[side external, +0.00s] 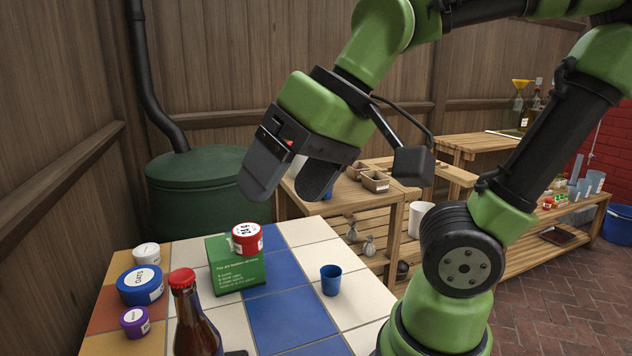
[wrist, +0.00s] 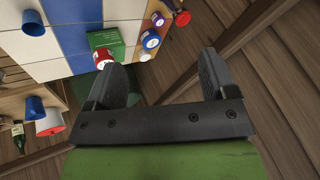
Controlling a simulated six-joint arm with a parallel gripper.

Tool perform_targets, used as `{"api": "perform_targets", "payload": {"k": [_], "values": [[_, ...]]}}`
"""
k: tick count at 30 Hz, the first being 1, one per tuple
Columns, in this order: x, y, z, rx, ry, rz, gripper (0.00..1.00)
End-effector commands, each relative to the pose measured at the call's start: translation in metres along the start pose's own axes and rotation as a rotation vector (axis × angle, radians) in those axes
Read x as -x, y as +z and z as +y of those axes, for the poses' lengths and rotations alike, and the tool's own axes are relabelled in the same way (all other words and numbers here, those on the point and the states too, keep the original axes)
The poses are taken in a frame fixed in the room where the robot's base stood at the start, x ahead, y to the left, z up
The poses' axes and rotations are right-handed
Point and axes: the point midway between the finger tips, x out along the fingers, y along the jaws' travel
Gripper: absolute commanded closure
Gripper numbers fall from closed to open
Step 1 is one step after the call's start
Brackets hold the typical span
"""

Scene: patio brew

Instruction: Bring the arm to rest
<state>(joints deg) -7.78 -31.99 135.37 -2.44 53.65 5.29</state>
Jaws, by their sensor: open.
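My gripper (side external: 285,188) is open, with nothing between its two dark fingers. It hangs in the air above the back edge of the tiled table (side external: 287,303), tilted down to the left. In the wrist view the open fingers (wrist: 160,68) show apart, with the table beyond them. A red and white tin (side external: 247,238) sits on top of a green box (side external: 236,272), below my gripper and apart from it. A small blue cup (side external: 330,280) stands upright on the table to the right of the box.
At the table's left stand a white tin (side external: 146,255), a blue tin (side external: 140,285) and a purple tin (side external: 135,321). A brown bottle with a red cap (side external: 190,318) stands in front. A green barrel (side external: 190,190) and wooden shelves (side external: 385,215) are behind the table.

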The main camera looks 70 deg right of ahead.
Motion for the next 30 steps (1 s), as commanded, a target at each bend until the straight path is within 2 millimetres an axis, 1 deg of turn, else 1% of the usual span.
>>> {"api": "perform_targets", "payload": {"k": [1,3,7,30], "values": [[0.005,0.005,0.010,-0.014,0.001,0.043,0.22],[0.008,0.010,0.018,-0.021,0.003,0.081,0.22],[0.010,0.016,0.025,-0.023,0.007,0.118,0.22],[0.010,0.016,0.026,-0.022,0.008,0.120,0.22]]}}
